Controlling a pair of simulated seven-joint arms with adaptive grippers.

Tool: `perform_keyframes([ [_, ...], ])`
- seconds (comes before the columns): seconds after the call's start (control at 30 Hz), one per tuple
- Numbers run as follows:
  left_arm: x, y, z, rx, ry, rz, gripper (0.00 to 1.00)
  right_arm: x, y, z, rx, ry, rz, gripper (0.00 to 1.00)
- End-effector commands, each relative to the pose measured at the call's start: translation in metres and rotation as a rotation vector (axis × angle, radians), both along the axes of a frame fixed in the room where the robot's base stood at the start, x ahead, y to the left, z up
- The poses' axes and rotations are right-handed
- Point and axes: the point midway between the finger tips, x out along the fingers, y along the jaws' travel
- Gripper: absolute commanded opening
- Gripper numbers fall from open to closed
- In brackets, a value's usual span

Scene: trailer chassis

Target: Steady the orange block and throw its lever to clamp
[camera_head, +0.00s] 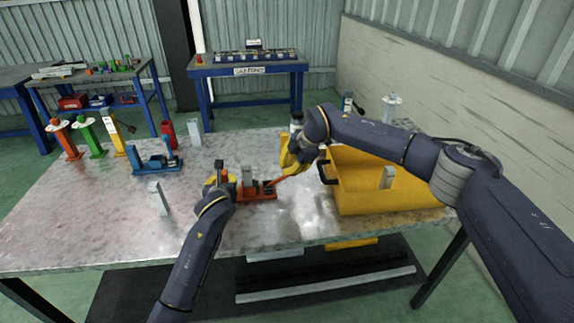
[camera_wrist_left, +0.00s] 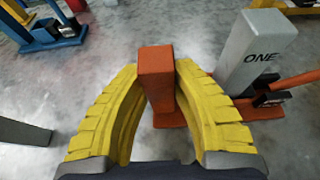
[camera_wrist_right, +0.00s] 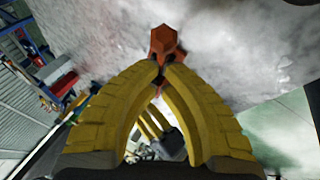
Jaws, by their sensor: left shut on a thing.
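The orange block (camera_head: 262,196) sits on the metal table with a short orange post (camera_wrist_left: 156,75) at one end. A grey upright marked "ONE" (camera_wrist_left: 262,50) stands beside the post. My left gripper (camera_head: 217,182) is shut on the post, its yellow fingers on either side of it in the left wrist view (camera_wrist_left: 160,85). The orange lever (camera_head: 288,176) slants up to the right from the block. My right gripper (camera_head: 290,163) is at the lever's outer end. Its fingertips come together just below the lever's end (camera_wrist_right: 165,42) in the right wrist view; I cannot tell whether they touch it.
A yellow case (camera_head: 372,190) stands right of the block. A blue fixture (camera_head: 155,163) and a grey upright piece (camera_head: 158,198) are to the left. Coloured posts line the far left edge. The table's front left is clear.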

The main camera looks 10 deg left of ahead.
Motion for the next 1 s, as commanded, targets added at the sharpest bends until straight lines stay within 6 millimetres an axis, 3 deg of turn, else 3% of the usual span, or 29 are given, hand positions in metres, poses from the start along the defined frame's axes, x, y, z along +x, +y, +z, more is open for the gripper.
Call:
perform_keyframes([
  [0.47,0.000,0.000,-0.001,-0.001,0.002,-0.001,0.00,0.002,-0.002,-0.003,0.007,0.002,-0.001,0.00],
  [1.0,0.000,0.000,-0.001,-0.001,0.002,0.000,0.00,0.006,-0.019,-0.020,0.216,0.059,0.000,0.00],
])
